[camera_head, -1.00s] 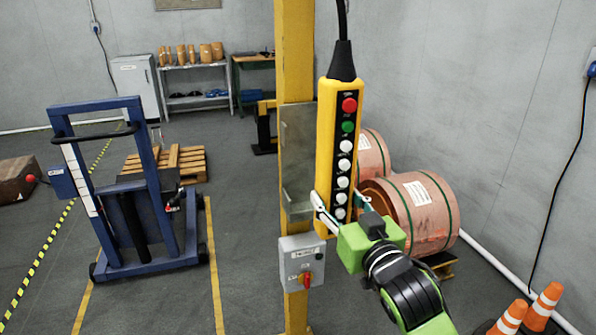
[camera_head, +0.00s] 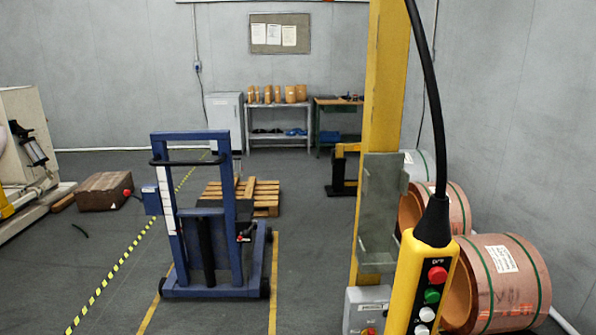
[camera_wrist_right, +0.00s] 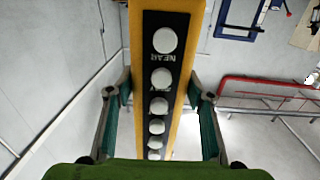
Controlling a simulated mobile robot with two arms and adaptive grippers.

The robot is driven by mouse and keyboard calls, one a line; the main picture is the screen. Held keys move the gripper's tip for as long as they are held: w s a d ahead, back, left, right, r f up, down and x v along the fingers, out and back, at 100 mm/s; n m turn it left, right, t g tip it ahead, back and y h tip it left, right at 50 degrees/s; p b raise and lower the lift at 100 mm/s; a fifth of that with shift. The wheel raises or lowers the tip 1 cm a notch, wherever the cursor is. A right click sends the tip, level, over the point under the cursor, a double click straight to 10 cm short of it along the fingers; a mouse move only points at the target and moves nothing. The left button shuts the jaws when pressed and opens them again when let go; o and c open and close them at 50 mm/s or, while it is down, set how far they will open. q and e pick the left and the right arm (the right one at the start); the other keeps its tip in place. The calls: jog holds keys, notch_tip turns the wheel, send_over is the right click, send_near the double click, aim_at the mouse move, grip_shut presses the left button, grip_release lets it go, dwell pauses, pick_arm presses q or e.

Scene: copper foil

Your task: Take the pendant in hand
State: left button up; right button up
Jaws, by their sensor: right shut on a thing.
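The pendant (camera_head: 421,291) is a yellow control box with a red, a green and several white buttons, hanging from a black cable (camera_head: 427,95). In the head view it is at the lower right, slightly tilted, its lower part cut off by the frame. In the right wrist view the pendant (camera_wrist_right: 172,88) runs up the middle with its white buttons facing the camera. My right gripper (camera_wrist_right: 158,104) is shut on it, one finger along each side. The right gripper is outside the head view. My left gripper is in neither view.
A yellow post (camera_head: 385,90) with a grey metal bracket (camera_head: 379,205) and a grey switch box (camera_head: 364,308) stands just behind the pendant. Copper foil rolls (camera_head: 510,280) lie at the right. A blue lift trolley (camera_head: 207,225) stands left, with open floor around it.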

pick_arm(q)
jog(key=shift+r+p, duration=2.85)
pick_arm(e)
jog(key=a+f+n+g+y, duration=0.4)
jog(key=a+f+n+y, duration=0.3)
jog(key=a+y, duration=0.3)
jog(key=shift+w+n+y, duration=0.15)
jog(key=shift+n+y, duration=0.35)
jog(key=shift+y, duration=0.3)
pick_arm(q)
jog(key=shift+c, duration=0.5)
